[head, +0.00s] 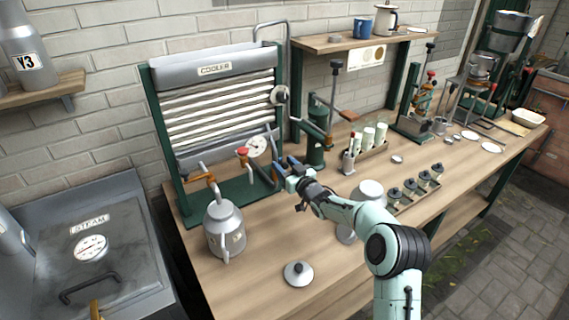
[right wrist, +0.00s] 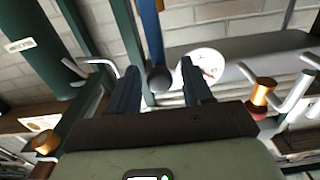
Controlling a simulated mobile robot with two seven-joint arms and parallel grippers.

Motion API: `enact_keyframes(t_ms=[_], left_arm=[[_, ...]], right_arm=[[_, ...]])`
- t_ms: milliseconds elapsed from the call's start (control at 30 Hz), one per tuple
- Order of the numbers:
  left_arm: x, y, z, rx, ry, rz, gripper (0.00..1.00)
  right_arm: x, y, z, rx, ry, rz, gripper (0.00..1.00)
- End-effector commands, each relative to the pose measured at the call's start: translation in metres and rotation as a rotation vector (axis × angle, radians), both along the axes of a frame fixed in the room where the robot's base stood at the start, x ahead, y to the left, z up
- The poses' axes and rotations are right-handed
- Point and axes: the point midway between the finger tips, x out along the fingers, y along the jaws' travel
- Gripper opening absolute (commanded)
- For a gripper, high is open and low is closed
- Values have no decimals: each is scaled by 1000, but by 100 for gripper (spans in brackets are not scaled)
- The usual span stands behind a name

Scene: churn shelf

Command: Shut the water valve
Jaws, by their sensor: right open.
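I take the water valve to be the blue lever (right wrist: 151,30) with a dark ball knob (right wrist: 160,79) in the right wrist view. The knob lies between, or just beyond, the two fingertips; contact cannot be told. The cooler (head: 214,70) stands against the wall, with a round white gauge (head: 257,146) at its lower right; a gauge also shows in the right wrist view (right wrist: 208,64). My right gripper (head: 284,167) is open at the cooler's lower right corner, and its fingers show in the right wrist view (right wrist: 158,84). My left gripper is not in view.
A red-topped tap (head: 242,152) and a metal can (head: 225,232) stand left of my gripper. A green press (head: 316,145) stands close on its right. A lid (head: 298,273) lies on the bench front. A bottle rack (head: 366,148) stands farther right.

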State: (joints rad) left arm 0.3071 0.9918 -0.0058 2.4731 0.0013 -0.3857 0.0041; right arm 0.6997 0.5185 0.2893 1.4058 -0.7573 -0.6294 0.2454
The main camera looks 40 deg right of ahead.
Motion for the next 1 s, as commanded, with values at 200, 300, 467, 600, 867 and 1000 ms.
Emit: enact_keyframes(t_ms=[200,300,467,600,867,1000], left_arm=[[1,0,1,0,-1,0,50],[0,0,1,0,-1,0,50],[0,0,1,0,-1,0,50],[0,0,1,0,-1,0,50],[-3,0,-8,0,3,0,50],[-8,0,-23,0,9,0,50]], right_arm=[[5,0,-1,1,1,0,50],[4,0,-1,1,1,0,50],[4,0,0,1,1,0,14],[4,0,0,1,1,0,0],[4,3,-1,-29,2,1,0],[5,8,-4,-90,8,2,0]])
